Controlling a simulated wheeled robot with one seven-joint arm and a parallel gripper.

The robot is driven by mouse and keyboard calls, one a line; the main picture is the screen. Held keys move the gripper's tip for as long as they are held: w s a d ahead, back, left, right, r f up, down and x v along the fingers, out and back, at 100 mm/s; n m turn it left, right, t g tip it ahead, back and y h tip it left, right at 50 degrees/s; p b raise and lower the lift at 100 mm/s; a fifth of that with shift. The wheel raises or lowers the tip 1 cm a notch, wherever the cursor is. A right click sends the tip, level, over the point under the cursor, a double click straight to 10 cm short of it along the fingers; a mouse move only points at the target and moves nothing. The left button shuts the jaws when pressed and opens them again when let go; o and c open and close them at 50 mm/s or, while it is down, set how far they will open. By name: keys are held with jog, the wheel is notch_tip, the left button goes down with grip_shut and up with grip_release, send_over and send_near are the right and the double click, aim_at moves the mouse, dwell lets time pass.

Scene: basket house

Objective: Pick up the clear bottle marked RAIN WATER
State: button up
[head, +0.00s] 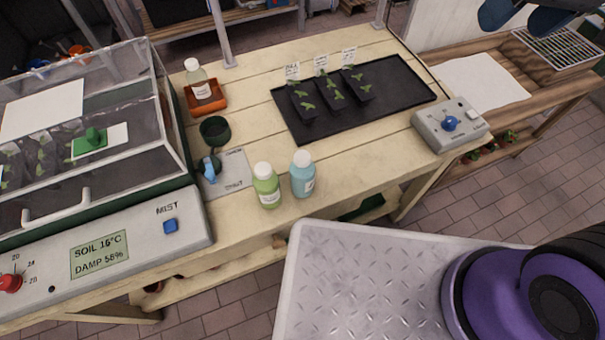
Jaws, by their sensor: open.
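A clear bottle (197,75) with a white cap and a pale label stands upright in a small orange tray (207,102) at the back left of the wooden bench. Its label is too small to read. A green bottle (266,188) and a blue bottle (302,176), both white-capped, stand side by side near the bench's front edge. My gripper (516,20) shows as dark blue fingers at the top right, partly cut off by the frame. It is open, empty and far to the right of the clear bottle.
A clear-lidded propagator (185,215) stands left of the orange tray. A dark green cup (214,130) and a grey plate with a blue tap (233,170) lie in front of it. A black seedling tray (405,92) and a grey control box (450,125) occupy the right.

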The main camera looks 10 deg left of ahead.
jog(key=w+a+f+n+g, duration=0.2)
jog(key=a+f+n, duration=0.1)
jog(key=a+f, duration=0.8)
jog(key=n+h, duration=0.2)
jog(key=n, duration=0.1)
send_near(301, 165)
jog(key=w, duration=0.1)
jog(key=w+f, duration=0.1)
jog(key=w, duration=0.1)
jog(key=shift+f+g, duration=0.3)
jog(key=shift+g, duration=0.1)
jog(key=shift+s+a+f, duration=0.25)
jog(key=shift+f, duration=0.35)
jog(key=shift+d+f, duration=0.1)
jog(key=shift+f, duration=5.05)
jog(key=c, duration=0.9)
jog(key=shift+o, duration=0.2)
